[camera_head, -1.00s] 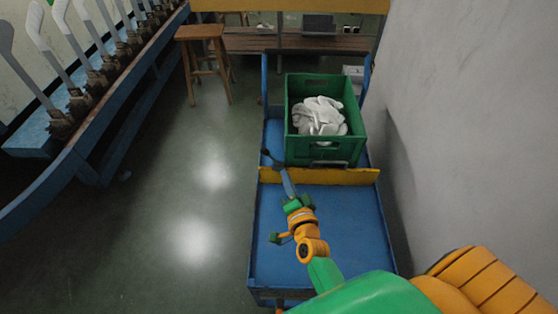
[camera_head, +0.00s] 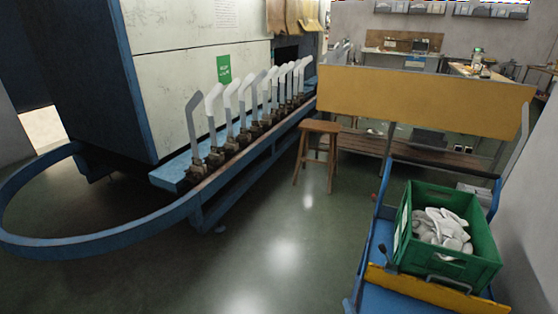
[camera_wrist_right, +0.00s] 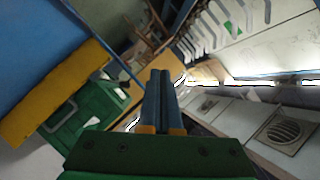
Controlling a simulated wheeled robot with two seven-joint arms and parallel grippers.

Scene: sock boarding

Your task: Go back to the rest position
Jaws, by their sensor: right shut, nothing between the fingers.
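My right gripper (camera_wrist_right: 160,78) shows in the right wrist view. Its two dark blue fingers lie side by side, shut, with nothing between them. It hangs in free air and touches nothing that I can see. I cannot make out either gripper in the head view. My left gripper is not in view.
A blue cart (camera_head: 375,298) with a yellow bar (camera_head: 425,287) carries a green crate (camera_head: 483,252) of white socks (camera_head: 440,228). A wooden stool (camera_head: 318,128) stands behind. A blue-railed line of upright boards (camera_head: 192,118) runs at left. The middle floor is clear.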

